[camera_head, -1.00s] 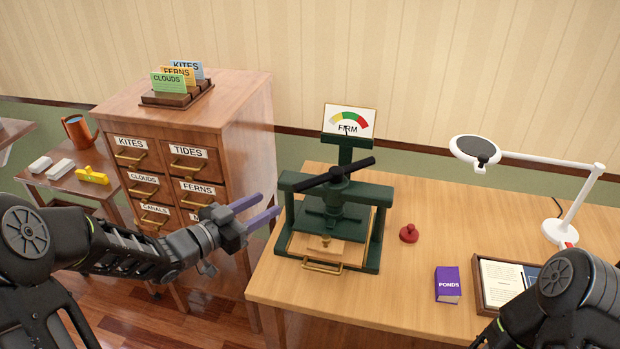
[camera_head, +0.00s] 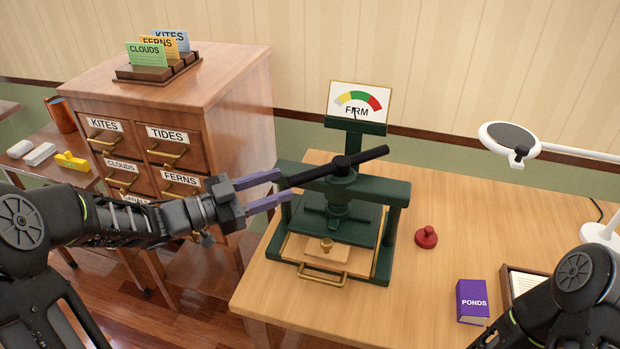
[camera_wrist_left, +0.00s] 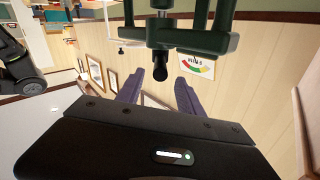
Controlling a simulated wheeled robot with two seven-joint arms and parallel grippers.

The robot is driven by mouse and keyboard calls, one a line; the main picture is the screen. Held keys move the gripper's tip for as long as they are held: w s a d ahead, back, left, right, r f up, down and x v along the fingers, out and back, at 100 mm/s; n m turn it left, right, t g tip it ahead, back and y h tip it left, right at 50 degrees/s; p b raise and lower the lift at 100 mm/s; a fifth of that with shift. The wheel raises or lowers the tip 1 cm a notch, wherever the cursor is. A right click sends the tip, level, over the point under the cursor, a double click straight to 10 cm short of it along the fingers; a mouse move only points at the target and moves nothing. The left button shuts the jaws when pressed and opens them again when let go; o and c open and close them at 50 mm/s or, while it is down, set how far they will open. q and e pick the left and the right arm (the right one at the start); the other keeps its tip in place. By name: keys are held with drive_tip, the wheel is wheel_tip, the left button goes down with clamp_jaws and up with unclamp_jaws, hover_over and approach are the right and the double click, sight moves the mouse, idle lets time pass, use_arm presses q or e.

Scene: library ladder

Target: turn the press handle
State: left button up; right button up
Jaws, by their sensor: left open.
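The green press (camera_head: 398,200) stands on the wooden desk. Its black bar handle (camera_head: 368,157) lies across the top, one end pointing left and the other back right. My left gripper (camera_head: 286,184) is open at the handle's left end, its two purple fingers pointing right. In the left wrist view, the handle's black knob end (camera_wrist_left: 160,72) shows between the fingers, near their tips; I cannot tell whether they touch it. The gauge (camera_head: 358,103) behind the press reads FIRM, its needle near the middle. My right gripper is out of view; only part of that arm shows.
A red knobbed stamp (camera_head: 426,237) and a purple PONDS book (camera_head: 472,301) stand right of the press. A white lamp (camera_head: 510,140) reaches over the desk's right side. A wooden drawer cabinet (camera_head: 235,110) stands left, behind my left arm.

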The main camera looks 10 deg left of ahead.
sight(307, 175)
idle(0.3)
use_arm(q)
drive_tip(key=p+x, duration=0.1)
drive_tip(key=x, duration=0.7)
clamp_jaws()
idle(0.5)
idle(1.0)
